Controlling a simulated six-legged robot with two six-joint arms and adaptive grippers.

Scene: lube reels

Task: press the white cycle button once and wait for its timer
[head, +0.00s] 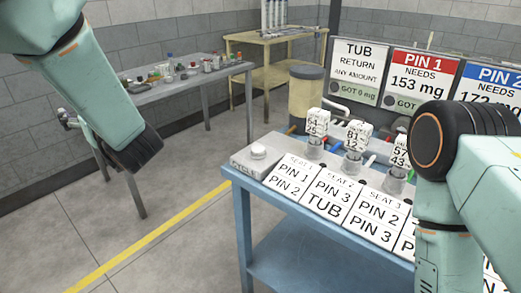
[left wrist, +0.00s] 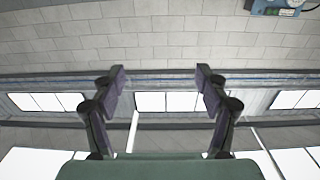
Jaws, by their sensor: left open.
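The white cycle button (head: 258,152) is a short round cap on a grey box (head: 252,163) at the near left corner of the blue bench. The box carries faint "CYCLE" lettering. My left gripper (left wrist: 160,76) is open and empty in the left wrist view, its two dark fingers spread apart. It faces a wall and bright panels, with no button in that view. In the head view my left arm hangs at the left, well away from the button. My right arm shows at the right, but its gripper is out of view.
The blue bench (head: 243,215) holds pin and tub cards (head: 325,205), several reels with white number blocks (head: 317,121), and signs (head: 357,72) behind. A grey table (head: 225,75) with small bottles stands back left. Open floor lies left of the bench.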

